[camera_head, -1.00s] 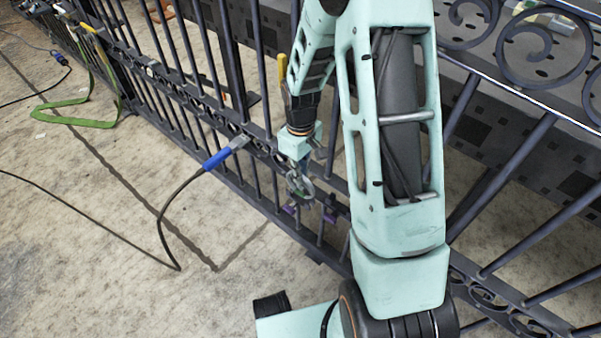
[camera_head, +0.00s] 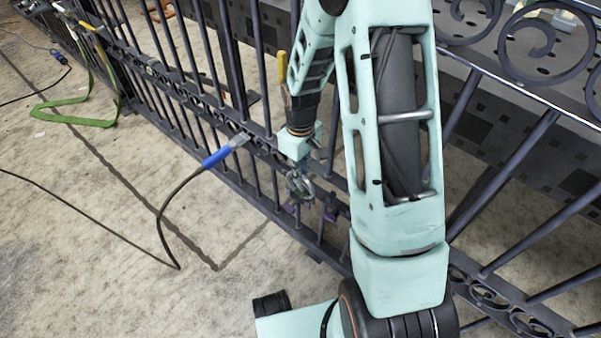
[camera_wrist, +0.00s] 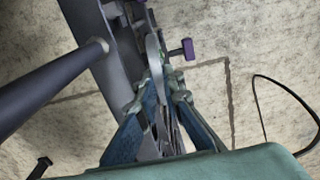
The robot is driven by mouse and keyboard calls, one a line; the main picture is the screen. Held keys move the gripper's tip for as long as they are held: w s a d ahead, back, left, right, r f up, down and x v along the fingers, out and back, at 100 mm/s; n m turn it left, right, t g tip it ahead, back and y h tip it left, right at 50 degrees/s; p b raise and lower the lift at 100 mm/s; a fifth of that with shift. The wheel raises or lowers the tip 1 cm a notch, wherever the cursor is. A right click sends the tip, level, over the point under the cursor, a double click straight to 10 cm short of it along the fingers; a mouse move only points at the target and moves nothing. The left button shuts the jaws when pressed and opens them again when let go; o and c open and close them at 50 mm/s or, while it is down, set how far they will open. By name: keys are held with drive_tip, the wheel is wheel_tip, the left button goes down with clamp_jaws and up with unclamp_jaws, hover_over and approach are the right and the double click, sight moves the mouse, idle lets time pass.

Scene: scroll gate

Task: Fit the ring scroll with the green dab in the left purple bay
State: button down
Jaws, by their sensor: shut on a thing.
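My gripper (camera_head: 299,178) is in front of the dark iron gate, at its lower rail. It is shut on a grey curved metal piece, the ring scroll (camera_wrist: 154,62), which stands up between the fingertips in the wrist view. In the head view the scroll is small and partly covered by the fingers. I cannot make out a green dab on it. Two purple parts show close below the gripper, a left one (camera_head: 290,208) and a right one (camera_head: 330,214). One purple knob (camera_wrist: 182,51) shows just right of the scroll in the wrist view. I cannot tell whether the scroll touches a bay.
Gate bars and a rail (camera_wrist: 95,70) run close left of the gripper in the wrist view. A blue-handled tool (camera_head: 222,154) with a black cable is at the gate to the left. A green strap (camera_head: 75,115) lies farther left. The concrete floor in front is mostly clear.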

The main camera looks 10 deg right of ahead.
drive_tip(key=shift+f+b, duration=0.65)
drive_tip(key=shift+f, duration=0.45)
idle(0.6)
drive_tip(key=c, duration=2)
unclamp_jaws()
drive_tip(key=shift+r, duration=0.1)
wheel_tip(320, 180, up, 12)
drive_tip(key=shift+f, duration=0.1)
